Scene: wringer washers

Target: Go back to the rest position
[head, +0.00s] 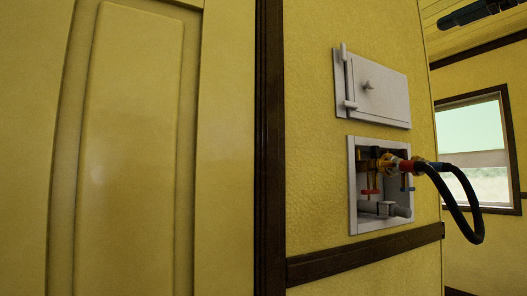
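My gripper does not show clearly anywhere in the head view. The task names no other object. A recessed white wall box (353,210) on the yellow wall holds brass valves (383,165), with a red handle (370,191) at left and a blue handle at right. A black hose (455,215) with a red end and a blue end loops out from the valves to the right. Its red end (405,165) sits at the brass valve; the exact contact is too small to tell.
A white panel (385,95) with a knob is above the box, apparently closed. A yellow panelled door (135,150) fills the left, beside dark trim (270,150). A window (473,150) is at far right. A dark object (478,13) at the top right is cut off and unclear.

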